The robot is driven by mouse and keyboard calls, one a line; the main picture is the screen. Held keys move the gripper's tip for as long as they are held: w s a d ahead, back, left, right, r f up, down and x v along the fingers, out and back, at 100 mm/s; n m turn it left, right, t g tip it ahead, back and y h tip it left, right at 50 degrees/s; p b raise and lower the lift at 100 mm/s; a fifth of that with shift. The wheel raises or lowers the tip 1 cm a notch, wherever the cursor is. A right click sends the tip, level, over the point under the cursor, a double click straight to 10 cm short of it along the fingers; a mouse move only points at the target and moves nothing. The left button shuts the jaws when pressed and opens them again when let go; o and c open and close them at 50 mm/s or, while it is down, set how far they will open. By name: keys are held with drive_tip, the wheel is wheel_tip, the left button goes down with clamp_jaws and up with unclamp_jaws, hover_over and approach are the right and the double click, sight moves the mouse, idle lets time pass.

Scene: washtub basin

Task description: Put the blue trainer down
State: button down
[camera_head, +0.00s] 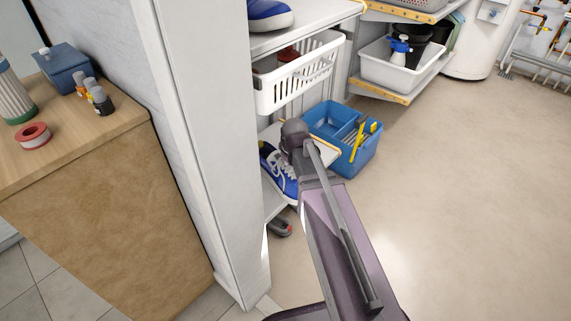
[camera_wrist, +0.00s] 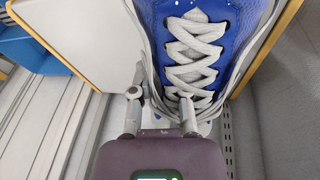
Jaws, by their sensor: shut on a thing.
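A blue trainer (camera_head: 278,172) with white laces is at the lower shelf level of the white rack, beside my arm. It also fills the upper middle of the wrist view (camera_wrist: 214,50), laces facing the camera. My gripper (camera_wrist: 161,97) is shut on the trainer, one finger over the laces and the other at its left side. In the head view my wrist hides the fingertips and part of the trainer. I cannot tell whether its sole rests on the shelf. A second blue shoe (camera_head: 270,14) stands on the upper shelf.
A white basket (camera_head: 300,82) sits above the trainer. A blue caddy (camera_head: 357,160) with yellow-handled tools stands just right of my wrist. A dark object (camera_head: 280,227) lies below. A white upright panel (camera_head: 205,160) stands close on the left. The floor (camera_head: 470,190) is open to the right.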

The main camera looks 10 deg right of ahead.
drive_tip(key=d+r+m+h+p, duration=0.2)
drive_tip(key=d+r+m+p, duration=0.5)
drive_tip(key=d+r+p, duration=2.25)
wheel_tip(320, 180, up, 25)
drive_tip(key=s+a+n+p, duration=0.1)
drive_tip(key=p, duration=2.3)
drive_tip(key=a+r+n+y+p, duration=0.1)
drive_tip(key=a+r+n+p, duration=0.1)
drive_tip(key=a, duration=0.7)
drive_tip(key=a+r+n+y+p, duration=0.1)
drive_tip(key=a+r+n+p, duration=0.1)
drive_tip(key=a+n, duration=0.3)
drive_tip(key=a, duration=0.3)
drive_tip(key=shift+w+a+r+y, duration=0.15)
drive_tip(key=shift+w+a+y, duration=0.15)
drive_tip(key=shift+w+a, duration=0.1)
drive_tip(key=shift+s, duration=0.1)
